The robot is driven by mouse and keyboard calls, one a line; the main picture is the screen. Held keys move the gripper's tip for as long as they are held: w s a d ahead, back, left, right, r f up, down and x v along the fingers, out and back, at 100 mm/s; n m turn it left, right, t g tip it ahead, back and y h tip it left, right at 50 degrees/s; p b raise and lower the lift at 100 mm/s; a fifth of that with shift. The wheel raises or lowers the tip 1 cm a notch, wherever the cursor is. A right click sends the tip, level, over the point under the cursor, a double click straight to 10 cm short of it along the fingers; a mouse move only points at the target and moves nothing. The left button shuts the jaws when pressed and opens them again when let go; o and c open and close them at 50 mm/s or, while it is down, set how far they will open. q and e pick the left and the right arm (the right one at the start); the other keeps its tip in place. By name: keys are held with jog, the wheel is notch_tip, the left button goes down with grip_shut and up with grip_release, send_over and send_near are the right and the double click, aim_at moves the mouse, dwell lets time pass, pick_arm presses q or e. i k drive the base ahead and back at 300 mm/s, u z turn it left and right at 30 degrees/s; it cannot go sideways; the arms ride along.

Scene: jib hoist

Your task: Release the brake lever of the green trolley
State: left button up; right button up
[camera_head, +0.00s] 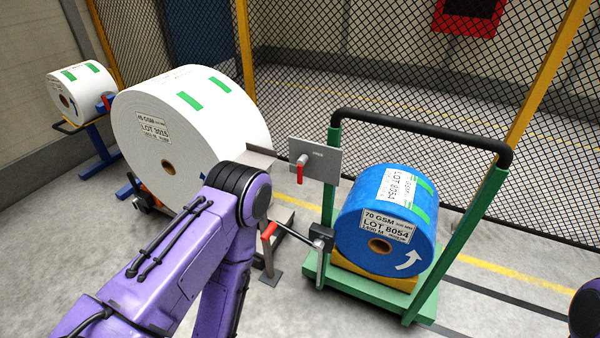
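The green trolley (390,297) stands right of centre with a blue roll (360,222) on it. A grey plate (322,160) sits at its left post, with a small label that seems to read FREE. A red lever (300,174) on this plate points down; I take it as the brake lever. My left arm crosses the lower left, its elbow near the plate in the picture. Nothing visibly touches the lever.
A large white roll (190,130) stands left, a smaller one (84,92) on a blue trolley behind. Mesh fencing (400,80) closes the back. Floor at lower right is clear.

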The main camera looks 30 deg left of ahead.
aim_at(304, 159)
jog(key=k, duration=0.5)
jog(key=u, duration=1.95)
jog(key=i, duration=1.3)
jog(key=z, duration=1.95)
